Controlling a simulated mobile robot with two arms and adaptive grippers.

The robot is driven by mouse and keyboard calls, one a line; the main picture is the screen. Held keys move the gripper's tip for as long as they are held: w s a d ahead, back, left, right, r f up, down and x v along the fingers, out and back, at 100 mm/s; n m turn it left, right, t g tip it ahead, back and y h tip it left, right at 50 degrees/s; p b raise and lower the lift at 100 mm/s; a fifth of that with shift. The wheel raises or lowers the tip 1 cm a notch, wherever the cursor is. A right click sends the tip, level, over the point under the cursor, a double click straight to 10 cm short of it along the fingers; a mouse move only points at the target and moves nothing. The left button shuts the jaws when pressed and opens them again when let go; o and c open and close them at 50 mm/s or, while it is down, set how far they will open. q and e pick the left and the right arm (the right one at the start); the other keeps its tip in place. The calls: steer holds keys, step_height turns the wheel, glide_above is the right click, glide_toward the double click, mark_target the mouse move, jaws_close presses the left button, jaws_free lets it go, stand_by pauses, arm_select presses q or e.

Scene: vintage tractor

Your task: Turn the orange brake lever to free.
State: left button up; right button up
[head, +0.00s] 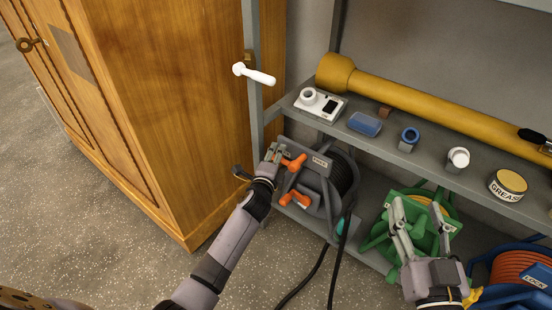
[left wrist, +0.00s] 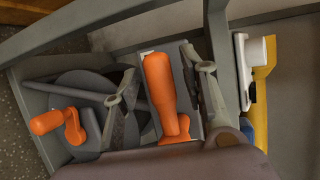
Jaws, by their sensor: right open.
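The grey cable reel (head: 322,190) sits on the lower shelf with a LOCK label (head: 320,161) on its top. The orange brake lever (head: 296,161) stands out beside that label; in the left wrist view the lever (left wrist: 160,82) points up the picture. A second orange handle (head: 295,198), a crank, sits lower on the reel; it also shows in the left wrist view (left wrist: 57,122). My left gripper (head: 275,150) is at the lever, open, with one finger on each side of it and gaps visible. My right gripper (head: 422,216) is open and empty above the green reel.
The upper shelf (head: 430,165) overhangs the reels and holds a yellow tube (head: 430,105), a blue box (head: 364,123) and a grease tin (head: 508,184). A shelf post (head: 256,110) and wooden cabinet (head: 185,100) stand close by. A blue reel (head: 512,272) is at right.

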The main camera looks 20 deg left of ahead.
arm_select(q)
steer(key=shift+c, duration=0.2)
jaws_close()
stand_by(0.3)
stand_by(0.4)
